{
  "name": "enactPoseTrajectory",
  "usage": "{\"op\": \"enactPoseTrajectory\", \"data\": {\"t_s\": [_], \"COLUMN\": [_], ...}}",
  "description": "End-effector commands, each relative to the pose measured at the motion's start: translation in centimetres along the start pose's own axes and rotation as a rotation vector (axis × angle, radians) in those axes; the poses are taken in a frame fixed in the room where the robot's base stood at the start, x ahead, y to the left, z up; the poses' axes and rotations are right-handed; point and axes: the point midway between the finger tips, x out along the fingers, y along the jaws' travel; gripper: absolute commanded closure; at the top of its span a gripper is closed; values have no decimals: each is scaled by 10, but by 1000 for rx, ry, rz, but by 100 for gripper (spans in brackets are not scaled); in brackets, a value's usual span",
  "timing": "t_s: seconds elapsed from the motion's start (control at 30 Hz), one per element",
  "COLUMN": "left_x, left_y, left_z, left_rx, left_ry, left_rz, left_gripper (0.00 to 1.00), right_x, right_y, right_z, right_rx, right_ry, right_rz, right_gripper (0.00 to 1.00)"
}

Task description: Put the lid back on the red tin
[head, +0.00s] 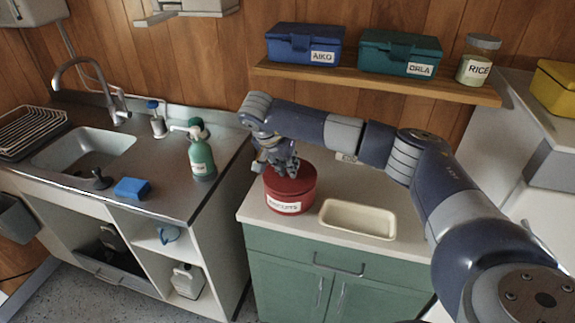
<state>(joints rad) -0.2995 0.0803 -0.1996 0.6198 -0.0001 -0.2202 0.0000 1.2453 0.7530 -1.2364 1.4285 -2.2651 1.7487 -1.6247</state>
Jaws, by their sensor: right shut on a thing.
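The red tin (290,198) stands upright on the pale worktop, with a white label on its front. Its red lid (303,177) shows at the top of the tin, level or nearly so; I cannot tell whether it is fully seated. My right gripper (285,170) points down over the middle of the lid and is shut on it. The fingers hide the lid's centre and whatever they grip there. My left gripper is not in view.
A cream tray (357,204) lies right of the tin. Above, a wooden shelf (375,82) holds a blue box, a teal box and a rice jar.

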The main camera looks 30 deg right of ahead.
Motion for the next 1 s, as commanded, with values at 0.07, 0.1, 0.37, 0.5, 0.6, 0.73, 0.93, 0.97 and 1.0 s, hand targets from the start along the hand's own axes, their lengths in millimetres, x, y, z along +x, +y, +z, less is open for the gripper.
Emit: {"op": "enactPoseTrajectory", "data": {"t_s": [0.07,0.1,0.37,0.5,0.6,0.73,0.93,0.97,1.0], "left_x": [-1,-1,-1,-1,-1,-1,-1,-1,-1], "left_y": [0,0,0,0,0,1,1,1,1], "left_z": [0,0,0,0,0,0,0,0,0], "left_rx": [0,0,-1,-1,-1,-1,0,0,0], "left_ry": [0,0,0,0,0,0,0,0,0], "left_rz": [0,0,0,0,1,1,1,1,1], "left_gripper": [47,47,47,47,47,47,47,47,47], "right_x": [0,0,0,0,0,0,0,0,0], "right_y": [0,0,0,0,0,0,0,0,0], "right_z": [0,0,0,0,0,0,0,0,0], "right_rx": [0,0,0,0,0,0,0,0,0], "right_ry": [1,1,0,0,0,0,0,0,0], "right_rz": [1,1,0,0,0,0,0,0,0], "right_gripper": [100,100,100,60,60,60,40,40,40]}}
